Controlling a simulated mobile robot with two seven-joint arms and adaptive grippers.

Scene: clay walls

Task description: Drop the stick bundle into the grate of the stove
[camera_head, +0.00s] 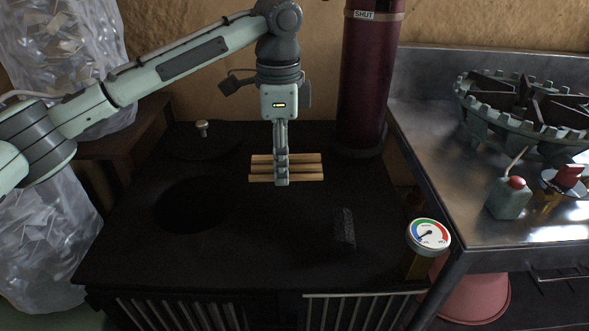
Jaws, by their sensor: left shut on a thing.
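The stick bundle (308,168), several pale wooden sticks side by side, lies level in my left gripper (281,178). The gripper points down and is shut across the bundle's middle. The black stove (270,262) is below, and the bundle shows over the back middle of its top. I cannot tell the exact height between them. A round dark opening (188,206) is in the stove top, to the left of and nearer than the bundle; its inside is too dark to see. Barred panels (180,313) show at the stove's front. My right gripper is out of view.
A round lid with a pale knob (202,129) lies behind the opening. A dark block (344,228) and a dial gauge (429,235) are on the right. A dark red flue pipe (368,80) rises behind. A metal counter (440,130) stands right, clear bags (65,60) left.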

